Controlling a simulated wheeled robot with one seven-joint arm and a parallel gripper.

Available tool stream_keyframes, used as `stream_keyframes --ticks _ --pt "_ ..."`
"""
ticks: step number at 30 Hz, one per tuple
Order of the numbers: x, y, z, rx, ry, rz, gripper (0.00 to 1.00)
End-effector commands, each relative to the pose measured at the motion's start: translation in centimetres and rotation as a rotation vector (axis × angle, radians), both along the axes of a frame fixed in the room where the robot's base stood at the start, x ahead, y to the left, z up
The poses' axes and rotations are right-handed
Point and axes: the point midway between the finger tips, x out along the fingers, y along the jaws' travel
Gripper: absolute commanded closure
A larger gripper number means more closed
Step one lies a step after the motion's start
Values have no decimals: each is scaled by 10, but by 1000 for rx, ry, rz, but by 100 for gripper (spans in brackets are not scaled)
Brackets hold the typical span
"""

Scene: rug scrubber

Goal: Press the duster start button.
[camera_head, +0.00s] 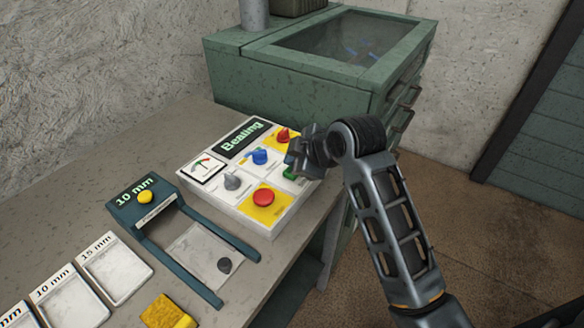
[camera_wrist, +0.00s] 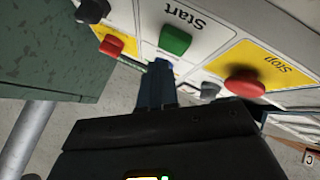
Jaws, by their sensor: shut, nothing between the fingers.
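The green start button (camera_wrist: 175,40) stands on a white patch marked "Start" in the wrist view. In the head view the start button (camera_head: 289,174) is partly hidden by my gripper. It sits near the right edge of the white control panel (camera_head: 222,203). My gripper (camera_head: 294,160) is shut and empty, over the right side of the panel. In the wrist view my gripper (camera_wrist: 157,84) points at the panel beside the green button, with a gap between them in the picture. I cannot tell its height above the panel.
The red stop button (camera_head: 264,197) is on a yellow patch at the panel's front. Red (camera_head: 283,135), blue (camera_head: 260,156) and grey (camera_head: 232,181) knobs are close by. A display (camera_head: 241,136) reads "Beating". A green machine (camera_head: 290,75) stands behind.

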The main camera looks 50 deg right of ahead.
Motion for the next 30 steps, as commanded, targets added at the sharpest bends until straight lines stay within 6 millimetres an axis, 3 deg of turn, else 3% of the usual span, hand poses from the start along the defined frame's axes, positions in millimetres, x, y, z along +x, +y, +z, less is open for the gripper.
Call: stream_keyframes --ticks 7,24,30 --pt "0 0 4 0 0 0 100" --pt "0 0 49 0 -1 0 100" --pt "0 0 50 0 0 0 100"
